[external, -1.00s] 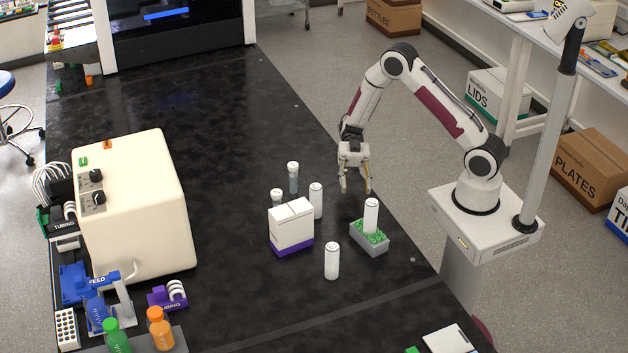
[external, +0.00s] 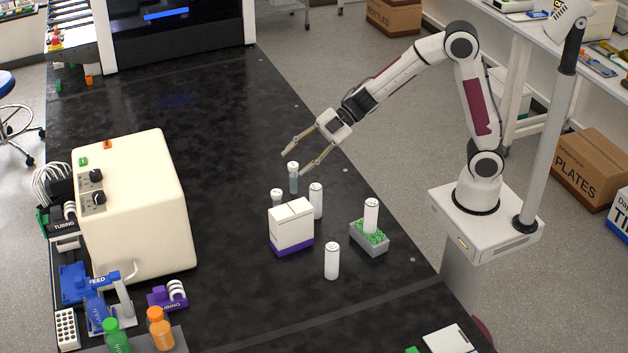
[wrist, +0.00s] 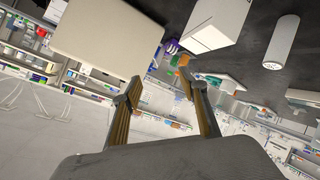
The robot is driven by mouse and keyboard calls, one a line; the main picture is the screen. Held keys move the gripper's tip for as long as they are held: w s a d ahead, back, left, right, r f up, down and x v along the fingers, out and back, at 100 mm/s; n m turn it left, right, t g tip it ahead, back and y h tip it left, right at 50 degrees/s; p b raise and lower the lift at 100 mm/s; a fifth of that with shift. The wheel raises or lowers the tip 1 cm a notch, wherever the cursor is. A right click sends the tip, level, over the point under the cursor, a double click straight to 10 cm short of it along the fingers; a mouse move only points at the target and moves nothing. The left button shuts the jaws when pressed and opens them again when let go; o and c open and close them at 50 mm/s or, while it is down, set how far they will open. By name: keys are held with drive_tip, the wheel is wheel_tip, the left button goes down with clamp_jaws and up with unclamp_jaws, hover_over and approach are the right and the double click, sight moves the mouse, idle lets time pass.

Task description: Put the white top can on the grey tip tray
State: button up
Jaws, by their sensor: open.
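A white box with purple base (external: 291,228) stands between the cans and the front. Two more white cans stand upright near it, one behind (external: 316,202) and one in front (external: 332,262). A cream machine (external: 140,210) fills the left. The bench behind the cans is clear.

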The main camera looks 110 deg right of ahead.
drive_tip(key=s+a+r+m+g+h, duration=0.2)
drive_tip(key=s+r+m+h, duration=0.45)
drive_tip(key=s+r, duration=0.4)
drive_tip(key=s+a+f+m+g+y, duration=0.1)
drive_tip(key=s+a+f+g+y, duration=0.1)
drive_tip(key=s+a+f, duration=0.2)
drive_tip(key=s+a+f+m+g+y, duration=0.2)
drive_tip(key=s+a+f, duration=0.2)
drive_tip(key=s+a, duration=0.6)
drive_tip(key=s, duration=0.8)
drive_tip(key=shift+s+a+g, duration=0.3)
drive_tip(key=shift+a+g, duration=0.1)
